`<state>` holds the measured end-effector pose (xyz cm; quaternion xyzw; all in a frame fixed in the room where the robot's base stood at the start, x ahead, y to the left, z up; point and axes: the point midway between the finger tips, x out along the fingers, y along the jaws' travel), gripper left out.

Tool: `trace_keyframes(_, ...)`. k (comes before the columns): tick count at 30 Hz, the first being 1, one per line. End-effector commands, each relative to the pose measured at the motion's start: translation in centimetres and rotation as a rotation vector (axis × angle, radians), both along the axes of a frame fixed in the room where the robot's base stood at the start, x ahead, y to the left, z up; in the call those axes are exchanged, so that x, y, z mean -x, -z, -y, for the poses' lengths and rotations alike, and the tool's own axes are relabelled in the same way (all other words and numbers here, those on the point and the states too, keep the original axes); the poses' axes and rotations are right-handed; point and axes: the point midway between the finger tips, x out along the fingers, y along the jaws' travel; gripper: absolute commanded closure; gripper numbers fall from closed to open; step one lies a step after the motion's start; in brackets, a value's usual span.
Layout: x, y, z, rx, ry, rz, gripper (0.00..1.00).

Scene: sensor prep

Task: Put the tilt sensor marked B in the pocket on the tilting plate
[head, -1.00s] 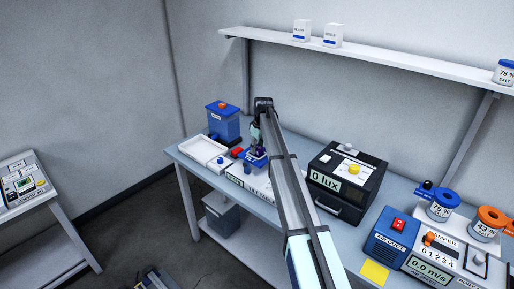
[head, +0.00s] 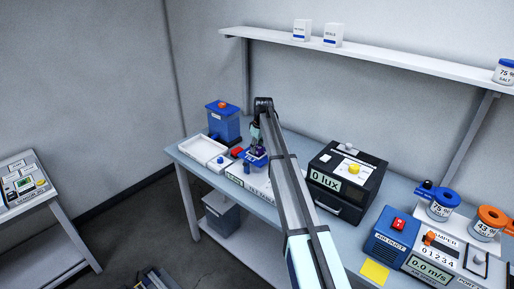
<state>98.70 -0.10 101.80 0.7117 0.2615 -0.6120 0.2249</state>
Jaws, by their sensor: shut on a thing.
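The tilt station is a white box (head: 243,177) near the front edge of the bench, left of the lux meter. Its blue tilting plate (head: 255,162) lies on top. My gripper (head: 257,149) points down right over the plate, at the far end of my arm. It is shut on a small dark piece, apparently the tilt sensor. The piece is mostly hidden by the fingers and too small for its letter to be read. I cannot tell whether it touches the plate or sits in the pocket, which is hidden.
A white tray (head: 193,144) lies left of the station, with a blue container (head: 223,120) behind it. A black lux meter (head: 352,160) stands right of my arm. A blue air duct unit (head: 391,235) and a flow meter (head: 432,272) stand further right. A shelf (head: 380,55) runs above.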

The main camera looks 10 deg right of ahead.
Motion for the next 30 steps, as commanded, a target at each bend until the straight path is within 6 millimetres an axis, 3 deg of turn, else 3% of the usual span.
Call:
trace_keyframes(27, 0.00, 0.74, 0.00, 0.000, 0.000, 0.000, 0.97)
trace_keyframes(28, 0.00, 0.68, 0.00, 0.000, 0.000, 0.000, 0.49)
trace_keyframes(30, -0.01, 0.67, -0.01, 0.000, 0.000, 0.000, 0.30)
